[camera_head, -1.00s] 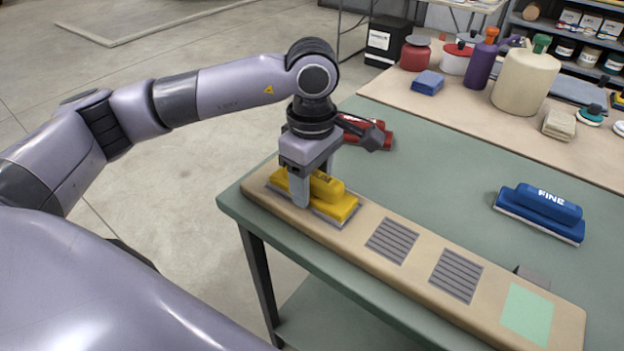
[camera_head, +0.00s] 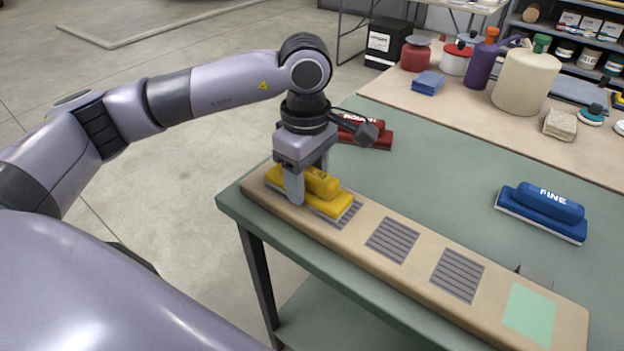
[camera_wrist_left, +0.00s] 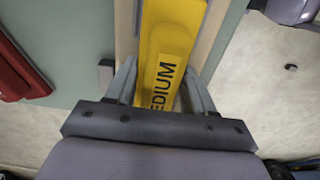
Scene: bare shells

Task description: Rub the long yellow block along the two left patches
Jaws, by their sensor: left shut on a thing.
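The long yellow block (camera_head: 318,187) sits on the left end of the tan board. Its lettering "EDIUM" shows in the left wrist view (camera_wrist_left: 165,80). My left gripper (camera_head: 306,188) is shut on its raised grip from above. Part of a grey striped patch (camera_head: 350,213) shows at the block's right end; the rest of that area is hidden under the block. Two more grey striped patches, one in the middle (camera_head: 392,240) and one farther right (camera_head: 457,275), and a light green patch (camera_head: 529,313) lie along the board. My right gripper is not in view.
The tan board (camera_head: 420,280) lies along the front edge of the green table (camera_head: 430,170). A red block (camera_head: 365,132) stands behind the gripper, and a blue block (camera_head: 541,212) marked FINE is at the right. A small grey piece (camera_head: 535,276) touches the board's back side.

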